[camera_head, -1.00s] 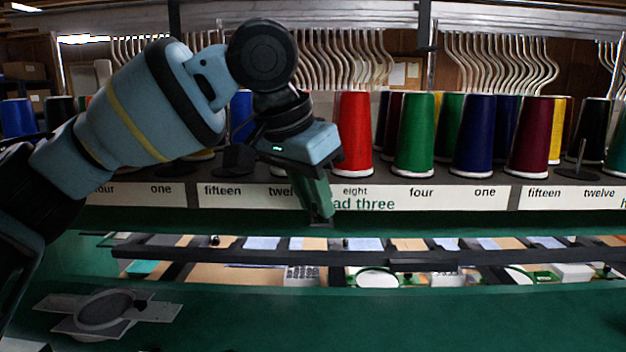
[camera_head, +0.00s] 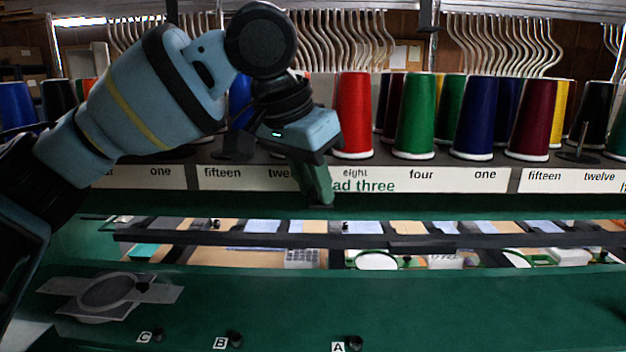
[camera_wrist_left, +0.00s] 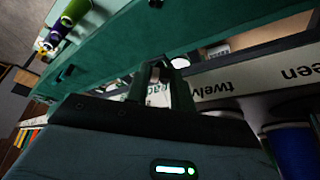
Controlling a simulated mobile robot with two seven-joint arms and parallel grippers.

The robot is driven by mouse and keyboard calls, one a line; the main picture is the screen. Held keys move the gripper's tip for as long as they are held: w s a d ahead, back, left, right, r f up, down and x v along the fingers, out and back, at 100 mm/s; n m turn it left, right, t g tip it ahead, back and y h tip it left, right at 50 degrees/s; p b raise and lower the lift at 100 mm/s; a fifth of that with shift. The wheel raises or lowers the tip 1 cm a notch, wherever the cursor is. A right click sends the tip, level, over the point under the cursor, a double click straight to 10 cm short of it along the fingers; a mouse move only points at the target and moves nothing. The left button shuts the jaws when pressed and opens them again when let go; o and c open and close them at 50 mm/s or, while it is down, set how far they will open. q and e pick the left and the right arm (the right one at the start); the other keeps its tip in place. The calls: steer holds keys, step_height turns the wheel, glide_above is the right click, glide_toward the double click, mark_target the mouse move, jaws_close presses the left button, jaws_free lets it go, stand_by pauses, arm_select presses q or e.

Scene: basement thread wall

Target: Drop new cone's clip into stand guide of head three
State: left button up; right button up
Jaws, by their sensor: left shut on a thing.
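My left gripper (camera_head: 320,196) reaches down in front of the white label strip in the head view. A red cone (camera_head: 353,115) and a green cone (camera_head: 415,118) stand on the shelf right of the gripper. I cannot pick out the stand guide or which cone is new. My right gripper is not in view.
Blue (camera_head: 477,120) and maroon (camera_head: 531,120) cones stand farther right. A bare pin on a dark base (camera_head: 580,152) is at the right. A dark rail (camera_head: 400,242) runs below the shelf. The green front panel (camera_head: 480,300) has knobs marked A, B and C.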

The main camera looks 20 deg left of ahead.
arm_select(q)
steer(key=o, duration=1)
steer(key=shift+v, duration=3.8)
